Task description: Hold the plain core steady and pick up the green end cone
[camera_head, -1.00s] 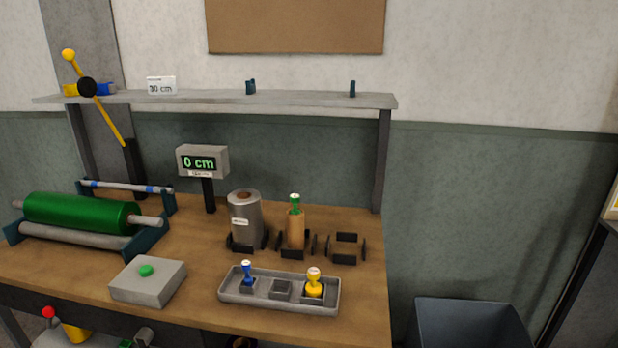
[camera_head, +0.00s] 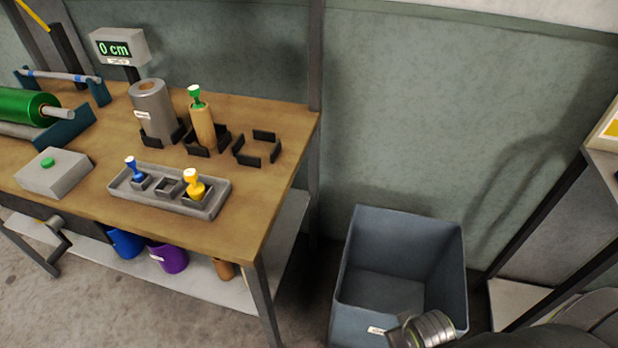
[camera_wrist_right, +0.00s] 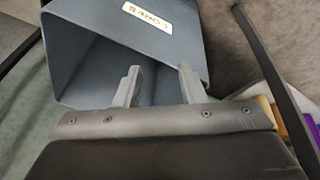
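The plain core (camera_head: 204,128) is a tan cylinder standing upright in a black cradle on the wooden bench in the head view. The green end cone (camera_head: 197,97), with a white-topped knob, sits on its upper end. My right gripper (camera_wrist_right: 158,82) is open and empty in the right wrist view, with its two fingers apart in front of a blue-grey bin. It is well away from the core and cone, which do not show in that view. Part of my right arm shows at the bottom of the head view. My left gripper is out of view.
A silver foil roll (camera_head: 153,110) stands left of the core and an empty black cradle (camera_head: 257,147) right of it. In front, a grey tray (camera_head: 212,206) holds a blue and a yellow cone. The bin (camera_head: 350,290) stands on the floor right of the bench.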

